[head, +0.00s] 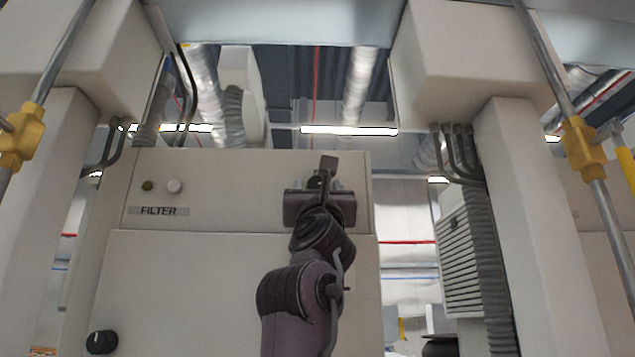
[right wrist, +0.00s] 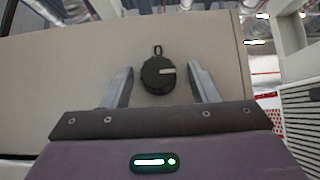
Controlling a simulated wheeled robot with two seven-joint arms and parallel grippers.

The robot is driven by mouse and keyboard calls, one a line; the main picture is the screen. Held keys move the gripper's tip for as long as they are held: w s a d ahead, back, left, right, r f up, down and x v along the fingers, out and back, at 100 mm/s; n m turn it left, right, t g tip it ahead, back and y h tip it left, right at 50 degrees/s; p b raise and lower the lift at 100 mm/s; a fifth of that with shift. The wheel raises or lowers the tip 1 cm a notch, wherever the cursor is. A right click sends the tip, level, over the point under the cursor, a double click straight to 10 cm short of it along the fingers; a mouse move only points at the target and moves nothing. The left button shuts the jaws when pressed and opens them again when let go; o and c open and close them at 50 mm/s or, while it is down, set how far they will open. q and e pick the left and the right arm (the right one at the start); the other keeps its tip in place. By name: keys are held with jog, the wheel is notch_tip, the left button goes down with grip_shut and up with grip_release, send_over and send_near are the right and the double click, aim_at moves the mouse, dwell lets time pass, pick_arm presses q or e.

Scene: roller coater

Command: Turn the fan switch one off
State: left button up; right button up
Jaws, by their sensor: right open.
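A round black rotary switch (right wrist: 157,75) with a white pointer mark and a small loop on top is on the beige panel, in the right wrist view. The pointer points to the right. My right gripper (right wrist: 160,68) is open, with one finger on each side of the switch and visible gaps between. In the head view my right gripper (head: 318,185) is raised in front of the upper right of the cabinet and hides most of what is behind it. No label for this switch is readable. My left gripper is not in view.
The beige cabinet (head: 200,290) carries a FILTER label (head: 158,211) with a dark button and a white button above it. Another black knob (head: 101,342) is at its lower left. Beige pillars (head: 520,220) and metal pipes with yellow fittings (head: 583,148) flank the cabinet.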

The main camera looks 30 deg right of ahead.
jog(key=shift+s+a, duration=0.15)
jog(key=shift+w, duration=0.2)
jog(key=c, duration=1)
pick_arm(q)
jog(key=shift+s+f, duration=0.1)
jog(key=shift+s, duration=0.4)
